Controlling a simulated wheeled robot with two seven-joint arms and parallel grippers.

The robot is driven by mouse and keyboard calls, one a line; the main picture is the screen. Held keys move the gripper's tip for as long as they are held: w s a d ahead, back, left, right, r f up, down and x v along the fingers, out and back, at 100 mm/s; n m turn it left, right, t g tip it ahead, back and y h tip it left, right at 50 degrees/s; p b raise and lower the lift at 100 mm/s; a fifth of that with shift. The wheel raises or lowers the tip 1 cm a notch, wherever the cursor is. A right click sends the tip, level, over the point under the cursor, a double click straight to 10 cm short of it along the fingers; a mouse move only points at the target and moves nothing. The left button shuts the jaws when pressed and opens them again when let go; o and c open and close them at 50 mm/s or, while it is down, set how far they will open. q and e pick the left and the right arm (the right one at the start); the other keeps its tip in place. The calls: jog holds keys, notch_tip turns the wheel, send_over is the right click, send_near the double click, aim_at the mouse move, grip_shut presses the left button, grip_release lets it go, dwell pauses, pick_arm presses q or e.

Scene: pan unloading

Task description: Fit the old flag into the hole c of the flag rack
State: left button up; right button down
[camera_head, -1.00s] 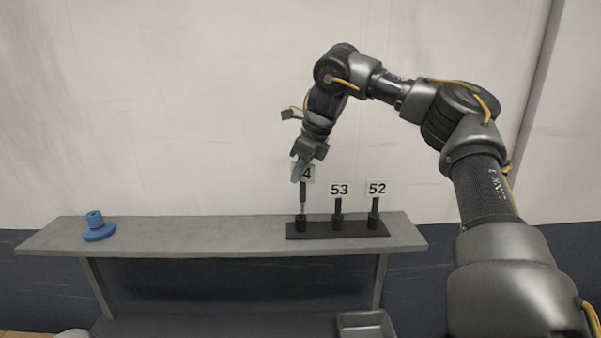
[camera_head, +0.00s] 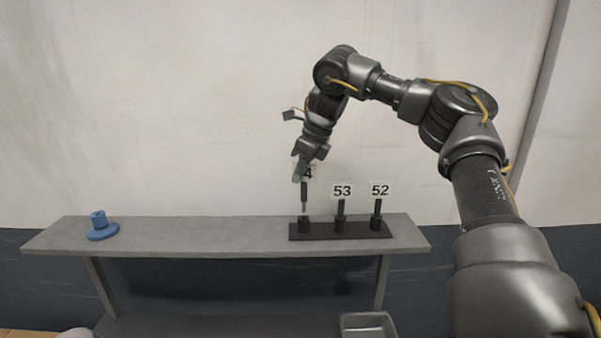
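The black flag rack (camera_head: 342,234) lies on the right part of the grey shelf. Flags marked 53 (camera_head: 342,192) and 52 (camera_head: 379,191) stand upright in its middle and right holders. My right gripper (camera_head: 300,172) is above the left holder (camera_head: 303,223), shut on a flag whose plate shows only a 4 (camera_head: 309,173); the rest of the plate is hidden by the gripper. This flag's dark stem hangs down upright, its thin lighter tip right at the left holder. I cannot tell if the tip is inside the hole. My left gripper is not in view.
The grey shelf (camera_head: 200,236) has a blue stepped disc-shaped piece (camera_head: 102,226) near its left end. The shelf between the blue piece and the rack is clear. A grey metal pan (camera_head: 368,325) sits lower down at the bottom edge.

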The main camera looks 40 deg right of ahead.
jog(key=shift+f+b, duration=1.25)
jog(key=shift+f, duration=1.35)
dwell(1.5)
jog(key=c, duration=1.6)
grip_release()
jog(key=shift+o, duration=0.2)
jog(key=v, duration=0.9)
jog(key=shift+r+p, duration=0.3)
jog(key=shift+r, duration=0.1)
jog(key=shift+s+d+r, duration=0.1)
jog(key=shift+s+r, duration=0.1)
jog(key=shift+r, duration=0.25)
jog(key=shift+d, duration=0.1)
